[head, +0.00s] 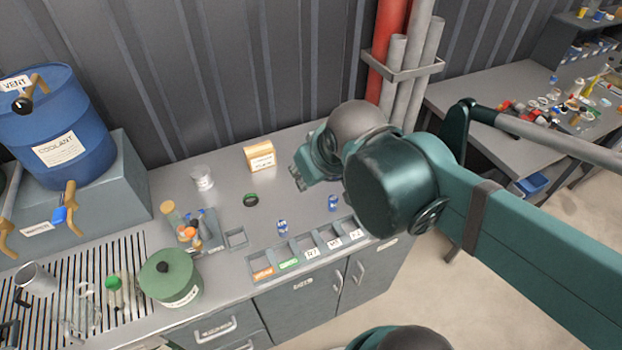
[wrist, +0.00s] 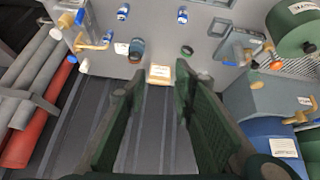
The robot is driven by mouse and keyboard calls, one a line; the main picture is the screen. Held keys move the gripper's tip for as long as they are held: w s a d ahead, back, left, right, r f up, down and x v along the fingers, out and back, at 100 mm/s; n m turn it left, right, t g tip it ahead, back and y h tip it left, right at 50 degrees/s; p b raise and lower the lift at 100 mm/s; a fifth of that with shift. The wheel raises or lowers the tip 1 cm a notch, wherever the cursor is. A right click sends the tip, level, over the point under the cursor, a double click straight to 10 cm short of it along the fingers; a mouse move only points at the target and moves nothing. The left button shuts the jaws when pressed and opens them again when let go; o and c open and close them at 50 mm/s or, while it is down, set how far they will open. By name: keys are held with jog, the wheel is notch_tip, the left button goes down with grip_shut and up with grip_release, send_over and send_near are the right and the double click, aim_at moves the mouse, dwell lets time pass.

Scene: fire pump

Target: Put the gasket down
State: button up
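A dark ring with a green tint, which looks like the gasket (head: 251,201), lies flat on the grey bench top, left of my gripper. It also shows in the wrist view (wrist: 186,50), beyond the fingertips. My gripper (head: 299,178) is above the bench near the small cardboard box. In the wrist view my gripper (wrist: 155,88) has its two green fingers wide apart, with nothing held between them. The ring is apart from the fingers.
The cardboard box (head: 259,156) stands near the back wall. A white jar (head: 203,178) stands left of it. Two small blue-and-white cans (head: 282,227) (head: 333,203) stand behind a row of labelled bins (head: 312,254). A green canister (head: 171,278) and blue coolant drum (head: 54,125) are left.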

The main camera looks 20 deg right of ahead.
jog(key=shift+s+a+f+m+t, duration=0.1)
jog(key=shift+s+a+m+t, duration=0.05)
jog(key=shift+s+m, duration=0.25)
jog(key=shift+s+a+f+m+t, duration=0.15)
jog(key=shift+s+m, duration=0.15)
jog(key=shift+s, duration=0.15)
dwell(2.0)
notch_tip(320, 180, down, 23)
jog(key=b, duration=2.3)
jog(key=shift+o, duration=0.5)
dwell(1.0)
